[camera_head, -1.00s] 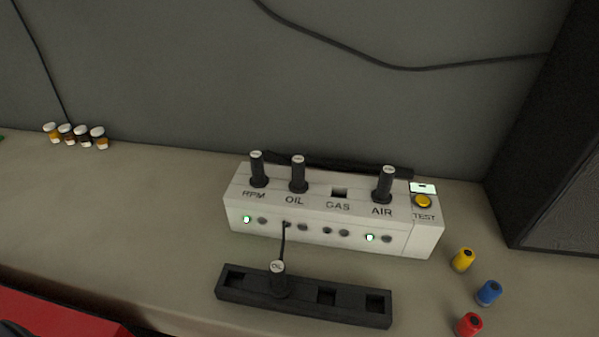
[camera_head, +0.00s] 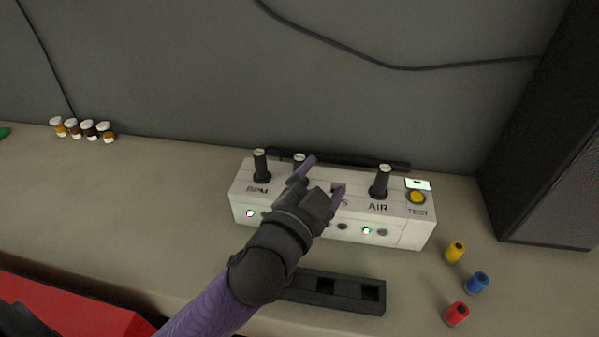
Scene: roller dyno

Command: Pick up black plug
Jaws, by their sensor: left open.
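A white box (camera_head: 412,236) with labelled sockets stands on the bench. Upright black plugs are in its RPM (camera_head: 261,166) and AIR (camera_head: 381,181) sockets. The white top of the OIL plug (camera_head: 299,157) shows behind my gripper. My left gripper (camera_head: 323,180) is open over the middle of the box, its fingers near the OIL plug and the GAS socket. I cannot tell if it touches the plug. A black holder (camera_head: 335,300) lies in front of the box; my arm covers its left end, where a plug stood. My right gripper is out of view.
Yellow (camera_head: 455,252), blue (camera_head: 477,283) and red (camera_head: 457,314) cylinders stand at the right. A yellow TEST button (camera_head: 416,197) is on the box's right end. Several small jars (camera_head: 90,129) stand at the back left.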

